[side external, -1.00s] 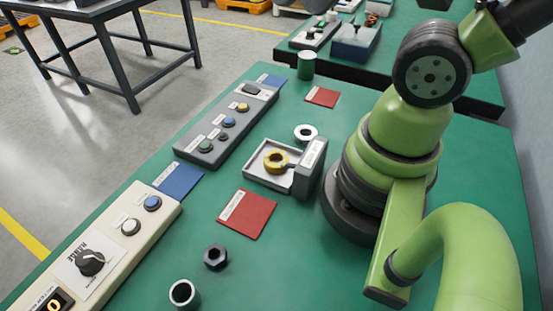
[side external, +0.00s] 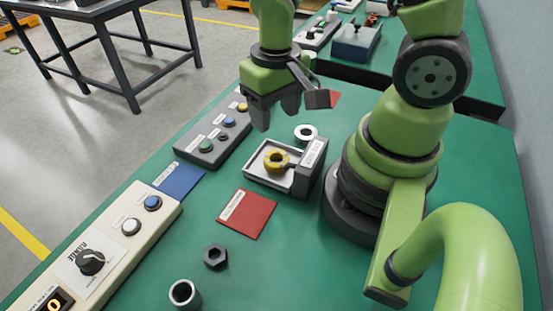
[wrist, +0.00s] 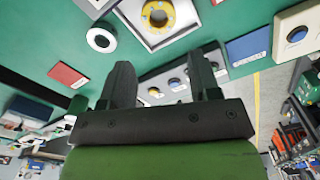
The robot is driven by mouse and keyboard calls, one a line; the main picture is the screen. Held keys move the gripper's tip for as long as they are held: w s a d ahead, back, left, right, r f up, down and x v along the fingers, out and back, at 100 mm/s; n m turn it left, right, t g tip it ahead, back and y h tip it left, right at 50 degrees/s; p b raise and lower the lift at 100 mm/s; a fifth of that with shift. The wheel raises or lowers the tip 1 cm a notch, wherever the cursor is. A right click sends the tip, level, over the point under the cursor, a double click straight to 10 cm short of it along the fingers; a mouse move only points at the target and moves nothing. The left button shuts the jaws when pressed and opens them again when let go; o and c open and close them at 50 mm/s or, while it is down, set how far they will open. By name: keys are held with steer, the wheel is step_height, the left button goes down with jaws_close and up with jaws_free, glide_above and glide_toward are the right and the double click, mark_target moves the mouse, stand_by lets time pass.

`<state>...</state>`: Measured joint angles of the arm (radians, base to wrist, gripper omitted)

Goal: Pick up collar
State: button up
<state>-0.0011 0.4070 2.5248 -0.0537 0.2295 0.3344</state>
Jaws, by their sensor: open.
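Three ring-like parts could be the collar; no label names it. A yellow ring (side external: 276,161) lies in a shallow pale tray (side external: 262,182); the wrist view shows it at the top edge (wrist: 146,14). A pale metal ring (side external: 297,134) lies flat on the green table just behind the tray; it also shows in the wrist view (wrist: 91,41). A pale hollow cylinder (side external: 174,296) stands at the near edge. My gripper (side external: 276,112) is open and empty, pointing down above the table, left of and behind the pale ring and apart from it.
A grey button box (side external: 203,151) lies under and left of my gripper. A grey block (side external: 310,172) adjoins the tray's right side. A dark hex nut (side external: 216,257), red card (side external: 247,214) and blue card (side external: 179,180) lie nearer. A cream control panel (side external: 115,245) stands front left.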

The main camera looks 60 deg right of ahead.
mark_target(278, 155)
steer(key=shift+s+a+f, duration=0.1)
steer(key=shift+s+f, duration=0.05)
steer(key=shift+f, duration=2.45)
steer(key=shift+s+f, duration=0.15)
steer(key=shift+f, duration=2.45)
steer(key=c, duration=0.8)
steer(key=shift+r, duration=0.1)
